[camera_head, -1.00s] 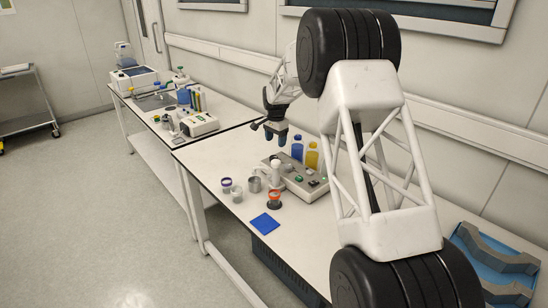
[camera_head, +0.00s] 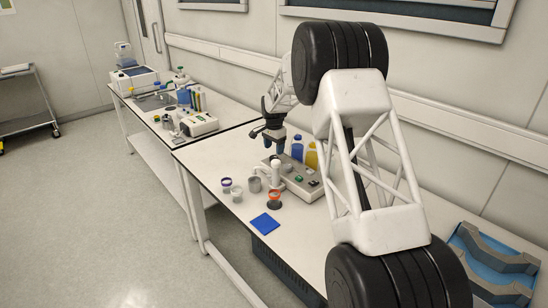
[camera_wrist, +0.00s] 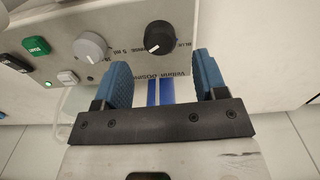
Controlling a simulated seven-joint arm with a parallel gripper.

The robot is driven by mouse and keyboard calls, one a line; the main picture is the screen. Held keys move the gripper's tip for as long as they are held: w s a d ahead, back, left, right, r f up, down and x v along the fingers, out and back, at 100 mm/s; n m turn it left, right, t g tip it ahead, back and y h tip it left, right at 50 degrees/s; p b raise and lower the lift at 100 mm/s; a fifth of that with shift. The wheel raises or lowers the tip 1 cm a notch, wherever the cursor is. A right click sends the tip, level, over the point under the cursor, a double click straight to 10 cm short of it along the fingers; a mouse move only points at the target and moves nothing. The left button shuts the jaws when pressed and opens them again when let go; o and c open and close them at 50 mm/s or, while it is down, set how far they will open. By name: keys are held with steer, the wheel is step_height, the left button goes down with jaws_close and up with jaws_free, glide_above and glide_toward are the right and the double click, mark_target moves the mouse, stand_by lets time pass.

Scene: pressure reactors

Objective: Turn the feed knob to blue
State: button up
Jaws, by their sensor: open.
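The grey dosing unit (camera_head: 300,183) stands on the bench, and its panel (camera_wrist: 125,18) fills the top of the wrist view. A black knob (camera_wrist: 160,37) with a pale pointer mark sits on it, with upside-down lettering beside it that seems to read "BLUE". A grey knob (camera_wrist: 90,46) is to its left. I take the black one as the feed knob, but the label is only partly legible. My gripper (camera_wrist: 162,62) is open and empty, its blue fingers just short of the black knob and apart from it. In the head view my gripper (camera_head: 275,144) is above the unit's far end.
A blue bottle (camera_head: 297,150) and a yellow bottle (camera_head: 311,158) stand behind the unit. Small cups and a blue mat (camera_head: 265,224) lie in front.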

mark_target(274, 156)
steer(key=shift+f, duration=2.45)
steer(key=shift+c, duration=0.2)
steer(key=c, duration=0.9)
